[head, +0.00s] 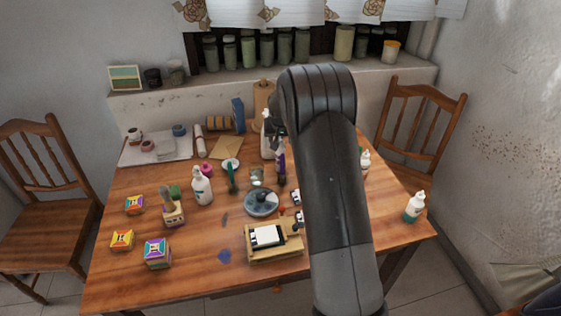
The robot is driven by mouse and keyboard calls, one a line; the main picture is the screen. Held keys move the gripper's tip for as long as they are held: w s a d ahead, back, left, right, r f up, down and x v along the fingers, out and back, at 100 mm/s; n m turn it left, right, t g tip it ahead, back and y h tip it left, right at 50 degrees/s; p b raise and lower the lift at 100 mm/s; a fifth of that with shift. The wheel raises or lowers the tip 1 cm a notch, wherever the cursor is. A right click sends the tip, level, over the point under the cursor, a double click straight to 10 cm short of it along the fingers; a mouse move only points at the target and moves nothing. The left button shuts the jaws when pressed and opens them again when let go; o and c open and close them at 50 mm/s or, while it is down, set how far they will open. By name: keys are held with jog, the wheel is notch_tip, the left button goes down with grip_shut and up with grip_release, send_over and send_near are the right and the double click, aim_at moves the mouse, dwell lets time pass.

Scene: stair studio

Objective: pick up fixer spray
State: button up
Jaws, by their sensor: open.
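Several bottles could be the spray, and I cannot read their labels. A taller white bottle (266,142) stands farther back, partly covered by dark and purple things. A white bottle with a green lower part (414,207) stands near the right edge. Another white-topped bottle (365,161) shows just right of my arm. My arm rises across the picture and bends at the top. My gripper cannot be made out behind it, and nothing visible is held.
The wooden table (190,270) also carries paint boxes (157,253), a brush holder (172,211), a round grey dish (261,203) and a small wooden press (273,242). Chairs stand left (40,210) and right (420,125). A jar-lined ledge (200,90) is behind. The front left tabletop has bare room.

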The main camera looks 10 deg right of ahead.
jog(key=shift+x, duration=1.15)
jog(key=shift+c, duration=0.3)
grip_shut()
